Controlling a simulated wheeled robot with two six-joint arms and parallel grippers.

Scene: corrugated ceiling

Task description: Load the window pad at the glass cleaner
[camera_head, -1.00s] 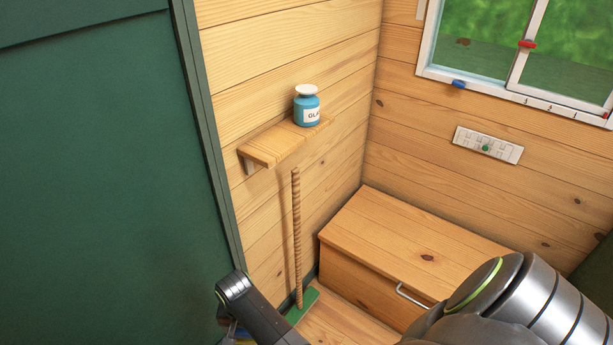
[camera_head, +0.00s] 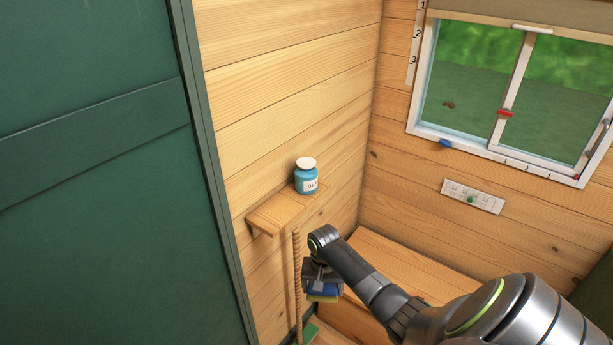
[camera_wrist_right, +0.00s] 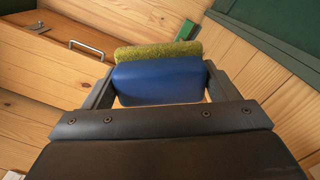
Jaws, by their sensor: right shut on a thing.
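The glass cleaner (camera_head: 306,178) is a blue bottle with a white round top and a label, standing upright on a small wooden wall shelf (camera_head: 270,217). My right gripper (camera_head: 324,286) is below and slightly right of the bottle, apart from it. It is shut on the window pad (camera_head: 325,293), which has a blue body and a yellow-green face. In the right wrist view the pad's blue body (camera_wrist_right: 160,80) sits between the two fingers, with the yellow-green layer (camera_wrist_right: 158,52) on its far side. My left gripper is not in view.
A ribbed brown pole (camera_head: 297,270) stands under the shelf, close left of my right gripper. A wooden chest (camera_head: 395,262) is behind my arm. A window (camera_head: 510,95) and a white wall panel (camera_head: 473,196) are on the right wall. A green door panel (camera_head: 90,200) fills the left.

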